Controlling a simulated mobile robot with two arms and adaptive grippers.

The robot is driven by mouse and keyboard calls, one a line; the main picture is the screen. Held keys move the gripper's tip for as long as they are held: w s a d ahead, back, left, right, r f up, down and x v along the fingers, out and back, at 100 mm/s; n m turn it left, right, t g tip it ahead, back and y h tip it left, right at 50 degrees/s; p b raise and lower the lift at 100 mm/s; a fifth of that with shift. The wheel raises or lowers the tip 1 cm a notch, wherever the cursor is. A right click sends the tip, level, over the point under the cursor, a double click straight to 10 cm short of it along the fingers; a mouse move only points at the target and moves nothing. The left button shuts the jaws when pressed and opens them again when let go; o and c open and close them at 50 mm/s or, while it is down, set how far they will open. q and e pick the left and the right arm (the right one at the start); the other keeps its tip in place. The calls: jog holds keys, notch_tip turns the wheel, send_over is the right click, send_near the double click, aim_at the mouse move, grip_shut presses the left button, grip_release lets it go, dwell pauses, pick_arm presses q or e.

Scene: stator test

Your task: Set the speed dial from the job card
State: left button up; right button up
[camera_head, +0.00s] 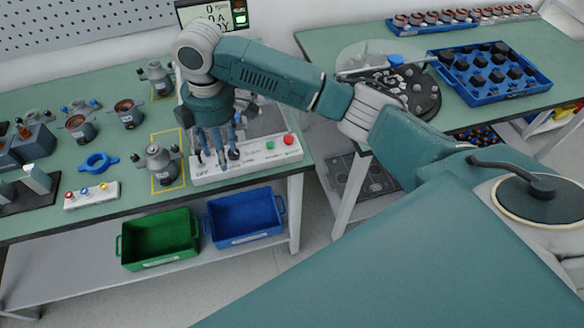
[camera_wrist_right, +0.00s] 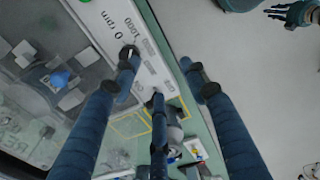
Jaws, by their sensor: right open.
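The white control panel (camera_head: 245,160) lies at the front edge of the left bench, with a green button and a red button at its right end. My right gripper (camera_head: 222,158) points down over its middle, fingers open. A dark knob (camera_head: 233,153), apparently the speed dial, shows beside the fingertips. In the wrist view the panel (camera_wrist_right: 108,22) carries "0 rpm" and "1000" lettering near my open right gripper (camera_wrist_right: 160,78); the fingers hide much, and contact with the dial cannot be told. I cannot make out a job card. What looks like my left gripper (camera_wrist_right: 292,12) is far off, its jaws unclear.
A display (camera_head: 212,14) stands behind my right arm. Motor parts, a blue ring (camera_head: 98,162) and a small button box (camera_head: 91,195) lie left of the panel. Green (camera_head: 160,238) and blue (camera_head: 243,218) bins sit below. A clear-covered machine part adjoins the panel.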

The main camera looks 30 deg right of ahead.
jog(key=s+a+f+m+t+y, duration=0.1)
jog(key=s+a+f+m+y, duration=0.4)
jog(key=s+f, duration=0.65)
jog(key=s+d+f+m+t+h, duration=0.1)
jog(key=s+d+f+m+h, duration=0.3)
jog(key=s+d+f+m, duration=0.3)
jog(key=s+d+f, duration=0.4)
jog(key=f, duration=0.3)
jog(key=shift+f+t+h, duration=0.15)
jog(key=shift+t+h, duration=0.25)
